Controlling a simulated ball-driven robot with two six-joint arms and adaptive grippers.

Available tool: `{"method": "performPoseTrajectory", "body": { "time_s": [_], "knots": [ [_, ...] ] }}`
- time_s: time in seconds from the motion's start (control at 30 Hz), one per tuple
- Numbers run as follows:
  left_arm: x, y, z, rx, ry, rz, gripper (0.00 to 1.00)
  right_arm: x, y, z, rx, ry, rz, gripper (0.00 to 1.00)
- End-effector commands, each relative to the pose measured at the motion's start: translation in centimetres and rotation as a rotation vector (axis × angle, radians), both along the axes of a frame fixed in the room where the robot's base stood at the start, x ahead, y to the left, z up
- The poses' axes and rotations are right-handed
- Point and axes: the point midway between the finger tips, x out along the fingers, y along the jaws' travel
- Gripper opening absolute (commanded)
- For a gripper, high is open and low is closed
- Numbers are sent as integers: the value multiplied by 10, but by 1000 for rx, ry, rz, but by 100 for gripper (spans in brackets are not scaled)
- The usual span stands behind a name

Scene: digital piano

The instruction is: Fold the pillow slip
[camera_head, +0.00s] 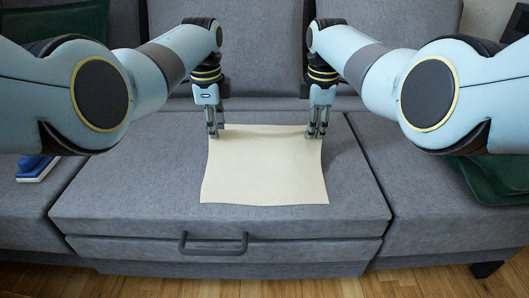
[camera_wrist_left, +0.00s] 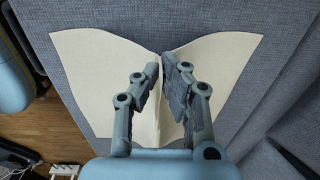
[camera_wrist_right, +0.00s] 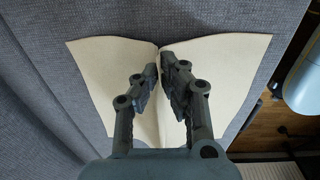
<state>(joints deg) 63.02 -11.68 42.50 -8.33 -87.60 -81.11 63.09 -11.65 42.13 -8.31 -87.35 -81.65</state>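The cream pillow slip (camera_head: 264,170) lies spread out on the grey sofa seat, roughly square, its near edge slightly wavy. My left gripper (camera_head: 213,134) points down at its far left corner. In the left wrist view the fingers (camera_wrist_left: 160,66) are shut on the slip (camera_wrist_left: 90,75), which is pinched into a ridge between them. My right gripper (camera_head: 317,134) is at the far right corner. In the right wrist view its fingers (camera_wrist_right: 159,62) are likewise shut on a pinched ridge of the slip (camera_wrist_right: 225,70). The fingers partly hide the pinched cloth.
The sofa seat (camera_head: 100,195) is bare around the slip, with a dark handle (camera_head: 213,245) on its front. Backrest cushions (camera_head: 264,50) stand behind. A blue and white item (camera_head: 37,168) lies at left, and dark green cloth (camera_head: 490,180) at right.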

Motion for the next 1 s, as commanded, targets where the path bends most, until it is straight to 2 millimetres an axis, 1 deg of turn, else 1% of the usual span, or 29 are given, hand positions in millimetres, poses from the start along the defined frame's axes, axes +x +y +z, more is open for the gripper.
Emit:
{"method": "performPoseTrajectory", "body": {
  "time_s": [0.03,0.07,0.4,0.47,0.53,0.57,0.67,0.7,0.9,1.0],
  "knots": [
    [1,0,11,0,-8,0,0,1,0,11,0,-8,0,0],
    [2,0,13,0,-9,0,0,2,0,13,0,-9,0,0],
    [2,0,12,0,-8,0,0,2,0,13,0,-9,0,0],
    [2,0,15,0,-8,0,0,2,0,16,1,-8,0,0],
    [2,0,25,0,-3,0,0,2,1,25,1,-4,0,0],
    [2,0,31,0,1,0,0,2,1,31,0,0,0,0],
    [2,0,58,0,20,0,0,2,1,59,0,18,0,0],
    [2,0,71,1,29,0,0,2,1,72,-1,29,0,0],
    [-4,-1,128,0,38,0,0,-4,2,129,1,37,0,0],
    [-7,-1,147,0,40,0,0,-7,3,148,1,40,0,0]
  ]
}}
